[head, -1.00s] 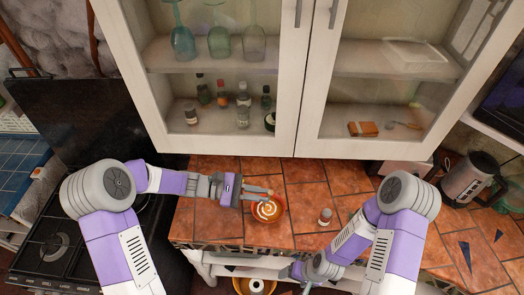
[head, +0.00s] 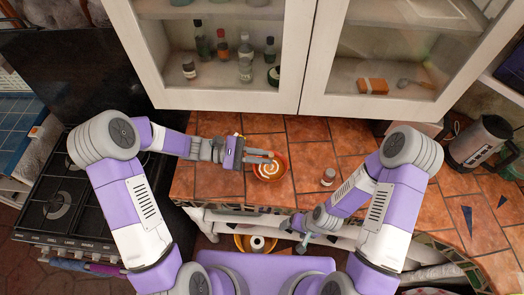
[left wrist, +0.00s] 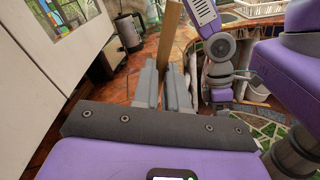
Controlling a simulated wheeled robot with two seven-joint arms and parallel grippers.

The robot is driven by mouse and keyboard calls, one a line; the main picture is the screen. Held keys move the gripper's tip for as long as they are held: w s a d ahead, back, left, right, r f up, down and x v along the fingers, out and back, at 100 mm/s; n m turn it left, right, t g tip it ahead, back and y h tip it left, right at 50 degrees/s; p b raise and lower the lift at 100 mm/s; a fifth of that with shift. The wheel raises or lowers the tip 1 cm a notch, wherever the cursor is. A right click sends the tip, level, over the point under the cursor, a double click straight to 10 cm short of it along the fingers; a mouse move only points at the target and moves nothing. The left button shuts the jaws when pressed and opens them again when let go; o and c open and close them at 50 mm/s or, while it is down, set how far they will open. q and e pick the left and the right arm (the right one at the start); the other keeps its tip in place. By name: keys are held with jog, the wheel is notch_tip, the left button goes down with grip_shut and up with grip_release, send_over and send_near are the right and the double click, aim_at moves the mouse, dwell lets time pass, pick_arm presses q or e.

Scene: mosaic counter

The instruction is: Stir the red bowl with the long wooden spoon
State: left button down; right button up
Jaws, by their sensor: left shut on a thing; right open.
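The red bowl (head: 283,173) stands on the tiled counter in the head view, with a white swirl in its orange contents. My left gripper (head: 265,157) reaches over the bowl's back edge from the left. In the left wrist view, this gripper (left wrist: 164,88) is shut on the upright wooden handle of the long spoon (left wrist: 169,35). The spoon's lower end is hidden there, and I cannot tell whether it touches the bowl's contents. My right gripper (head: 302,243) is open and empty, low in front of the counter's front edge.
A small jar with a pale lid (head: 328,177) stands right of the bowl. A kettle (head: 480,142) is at the far right of the counter. The glass-door cabinet (head: 300,100) stands behind, and a stove (head: 60,200) is at left. Counter tiles around the bowl are mostly clear.

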pick_arm(q)
notch_tip(320, 180, down, 6)
jog(key=w+b, duration=0.2)
jog(key=b, duration=0.2)
jog(key=shift+r, duration=0.15)
dwell(0.3)
